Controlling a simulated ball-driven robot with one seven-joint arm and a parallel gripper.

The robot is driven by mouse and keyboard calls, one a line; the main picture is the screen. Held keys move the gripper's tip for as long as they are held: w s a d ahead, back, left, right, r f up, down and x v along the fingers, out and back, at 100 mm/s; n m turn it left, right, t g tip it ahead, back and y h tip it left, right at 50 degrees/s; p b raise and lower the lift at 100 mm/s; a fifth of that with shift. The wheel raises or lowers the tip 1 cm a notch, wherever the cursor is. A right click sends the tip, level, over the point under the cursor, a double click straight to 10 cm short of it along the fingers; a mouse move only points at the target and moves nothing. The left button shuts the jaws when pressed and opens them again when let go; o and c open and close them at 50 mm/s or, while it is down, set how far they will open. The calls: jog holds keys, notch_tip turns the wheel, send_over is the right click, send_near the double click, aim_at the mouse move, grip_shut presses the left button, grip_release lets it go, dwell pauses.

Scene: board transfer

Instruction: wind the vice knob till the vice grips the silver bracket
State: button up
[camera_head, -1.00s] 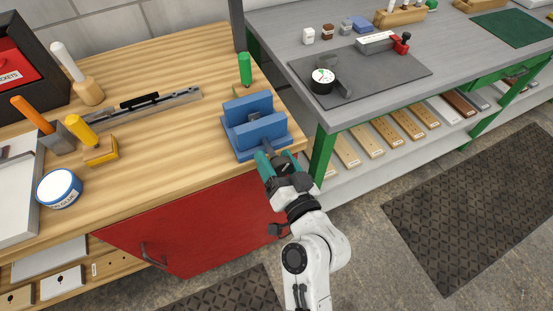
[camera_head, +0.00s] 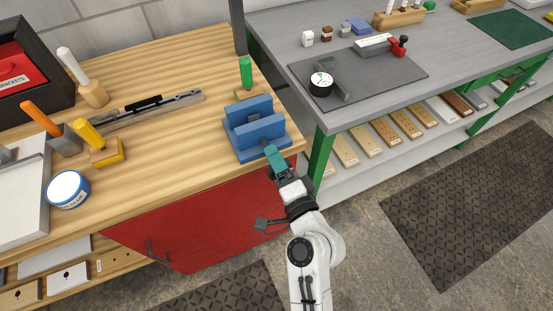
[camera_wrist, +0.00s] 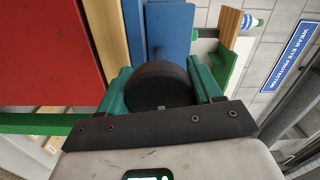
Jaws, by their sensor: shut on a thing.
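The blue vice (camera_head: 245,152) stands at the front right corner of the wooden bench, its two jaws upright with a gap between them. Its dark round knob (camera_wrist: 160,84) faces me in the wrist view. My gripper (camera_head: 274,153) reaches the front of the vice. In the wrist view my gripper (camera_wrist: 162,88) has a teal finger on each side of the knob and is shut on it. The blue vice body (camera_wrist: 172,28) shows behind the knob. I cannot make out the silver bracket between the jaws; the jaws may hide it.
A green-handled tool (camera_head: 246,72) stands behind the vice. A long metal tool (camera_head: 180,103) lies left of it on the wooden bench (camera_head: 185,150). A red cabinet front (camera_head: 190,225) is below. The grey bench (camera_head: 440,85) stands to the right, beyond a narrow gap.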

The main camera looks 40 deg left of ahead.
jog(key=shift+f+m, duration=0.1)
jog(key=shift+m, duration=0.7)
jog(key=shift+p, duration=0.3)
jog(key=o, duration=1)
jog(key=shift+d, duration=0.1)
jog(key=shift+b+v, duration=1.2)
jog(key=shift+v, duration=4.1)
